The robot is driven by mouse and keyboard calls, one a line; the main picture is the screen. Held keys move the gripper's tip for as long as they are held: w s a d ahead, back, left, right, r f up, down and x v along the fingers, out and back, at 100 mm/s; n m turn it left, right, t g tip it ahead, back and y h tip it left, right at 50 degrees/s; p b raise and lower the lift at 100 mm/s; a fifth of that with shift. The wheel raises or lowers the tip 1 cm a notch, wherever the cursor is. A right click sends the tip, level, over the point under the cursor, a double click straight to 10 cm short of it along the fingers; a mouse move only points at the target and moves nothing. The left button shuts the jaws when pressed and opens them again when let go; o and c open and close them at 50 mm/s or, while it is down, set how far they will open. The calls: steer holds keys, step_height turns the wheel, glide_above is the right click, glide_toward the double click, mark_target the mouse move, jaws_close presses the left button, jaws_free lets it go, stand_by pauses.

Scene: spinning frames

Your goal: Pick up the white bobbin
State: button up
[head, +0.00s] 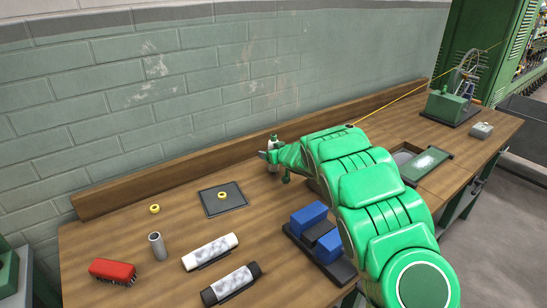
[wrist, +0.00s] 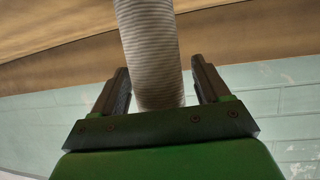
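A pale, ribbed, thread-wound cylinder, which looks like the white bobbin (wrist: 152,45), stands between the fingers of my gripper (wrist: 160,85) in the wrist view. The left finger is close to it; a gap shows at the right finger, so the gripper looks open around it. In the head view my gripper (head: 270,156) is at the back of the workbench near the wooden back rail. A small pale upright piece of the bobbin (head: 273,143) shows there, mostly hidden by the gripper.
On the bench (head: 135,225) are a white-ended roller (head: 210,251), a black-ended roller (head: 230,285), a grey cylinder (head: 157,246), a red brush-like block (head: 113,271), yellow rings, a dark pad (head: 236,205) and blue blocks (head: 308,217). A green device (head: 452,103) stands far right.

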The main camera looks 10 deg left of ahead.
mark_target(271, 145)
steer(key=c, duration=1.1)
steer(key=shift+r, duration=0.15)
steer(key=shift+r, duration=0.35)
step_height(271, 145, up, 2)
steer(key=shift+r, duration=0.15)
steer(key=shift+s+d+r, duration=0.75)
steer(key=shift+s+r, duration=0.9)
steer(key=shift+s, duration=0.55)
steer(key=shift+s+d+r, duration=0.7)
steer(key=shift+s+r, duration=0.9)
steer(key=shift+s, duration=0.65)
steer(key=shift+s+d+r, duration=0.75)
steer(key=shift+s+r, duration=0.9)
steer(key=shift+s, duration=0.55)
